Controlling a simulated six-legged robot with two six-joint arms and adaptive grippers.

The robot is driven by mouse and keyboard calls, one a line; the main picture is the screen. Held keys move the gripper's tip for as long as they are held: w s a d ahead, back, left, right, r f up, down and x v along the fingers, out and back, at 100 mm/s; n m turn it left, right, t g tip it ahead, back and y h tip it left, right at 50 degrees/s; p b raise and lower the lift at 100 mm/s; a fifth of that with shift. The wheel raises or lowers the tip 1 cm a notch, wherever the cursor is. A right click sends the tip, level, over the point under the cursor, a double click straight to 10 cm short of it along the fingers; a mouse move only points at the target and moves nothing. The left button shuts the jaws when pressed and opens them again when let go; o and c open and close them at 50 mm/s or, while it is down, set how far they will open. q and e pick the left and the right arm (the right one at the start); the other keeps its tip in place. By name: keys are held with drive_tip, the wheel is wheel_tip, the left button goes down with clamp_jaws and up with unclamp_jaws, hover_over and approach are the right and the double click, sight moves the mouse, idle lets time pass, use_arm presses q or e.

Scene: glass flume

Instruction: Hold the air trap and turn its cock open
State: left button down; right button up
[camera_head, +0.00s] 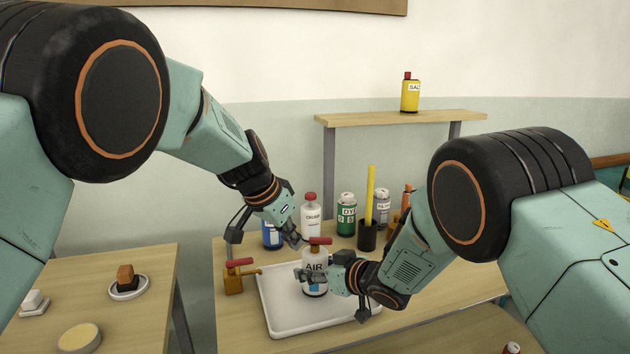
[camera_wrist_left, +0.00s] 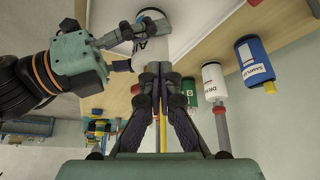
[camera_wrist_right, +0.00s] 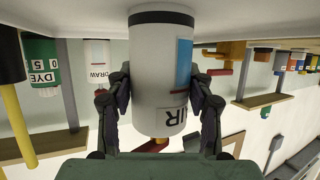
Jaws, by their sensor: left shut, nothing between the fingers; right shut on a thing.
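The air trap (camera_head: 315,259) is a white bottle labelled AIR with a dark base and a red cock (camera_head: 320,240) on top. It is upright over the white tray (camera_head: 287,328); I cannot tell whether its base touches. My right gripper (camera_head: 322,276) is shut around its body, with a finger on each side in the right wrist view (camera_wrist_right: 160,85). The cock's red handle also shows below the bottle there (camera_wrist_right: 152,146). My left gripper (camera_head: 301,243) is shut and empty, just left of the cock. Its fingertips are together in the left wrist view (camera_wrist_left: 155,72).
A brass block with a red handle (camera_head: 236,279) stands left of the tray. Behind are a blue bottle (camera_head: 271,236), a white red-capped bottle (camera_head: 311,217), a green DYE bottle (camera_head: 346,214) and a dark cup with a yellow rod (camera_head: 368,235). The tray's front is clear.

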use_arm(q)
drive_tip(key=shift+s+d, duration=0.15)
drive_tip(key=shift+s, duration=0.05)
drive_tip(key=shift+s+d, duration=0.2)
drive_tip(key=shift+s, duration=0.05)
drive_tip(key=shift+s+d, duration=0.15)
drive_tip(key=shift+s+d, duration=0.45)
drive_tip(key=shift+d, duration=0.3)
idle(0.3)
wheel_tip(320, 180, up, 6)
drive_tip(key=shift+s+r, duration=0.15)
drive_tip(key=shift+s, duration=0.25)
idle(0.7)
